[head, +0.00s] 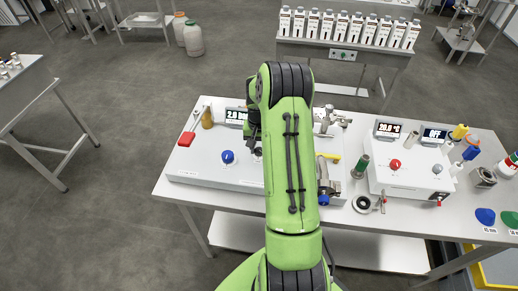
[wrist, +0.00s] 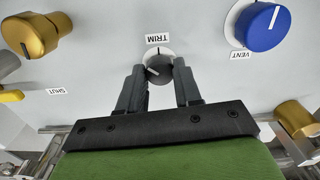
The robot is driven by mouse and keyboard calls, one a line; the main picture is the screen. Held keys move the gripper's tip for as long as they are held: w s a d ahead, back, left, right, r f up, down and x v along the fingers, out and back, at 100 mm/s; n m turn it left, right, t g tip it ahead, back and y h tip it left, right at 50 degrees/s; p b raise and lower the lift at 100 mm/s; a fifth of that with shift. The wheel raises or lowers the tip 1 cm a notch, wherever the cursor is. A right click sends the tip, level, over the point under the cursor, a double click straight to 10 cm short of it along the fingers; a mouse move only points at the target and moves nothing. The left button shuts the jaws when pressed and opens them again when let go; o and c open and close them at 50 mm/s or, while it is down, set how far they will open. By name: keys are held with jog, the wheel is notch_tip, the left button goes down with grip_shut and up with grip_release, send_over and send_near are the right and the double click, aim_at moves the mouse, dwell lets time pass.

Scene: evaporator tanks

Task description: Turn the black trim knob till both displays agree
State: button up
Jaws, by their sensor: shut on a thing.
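The black trim knob (wrist: 158,66) sits on the white panel (wrist: 100,75), beside an upside-down "TRIM" label, in the wrist view. Its pointer line faces the label. My gripper (wrist: 160,82) has one finger on each side of the knob and is shut on it. In the head view my green arm covers much of the panel and hides the knob. One lit display (head: 236,115) shows left of my arm and seems to read 2.0, its right end near the arm. I cannot see a second display on this panel.
A blue vent knob (wrist: 262,27) and a gold knob (wrist: 28,35) flank the trim knob. A second box (head: 400,180) on the right carries a red knob (head: 395,164) and displays reading 20.0 (head: 388,129) and OFF (head: 434,134). Bottles stand at the bench's right end.

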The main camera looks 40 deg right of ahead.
aim_at(259, 150)
jog(key=shift+n, duration=0.8)
jog(key=shift+r, duration=0.1)
jog(key=o, duration=1)
jog(key=shift+o, duration=0.2)
notch_tip(259, 150, up, 16)
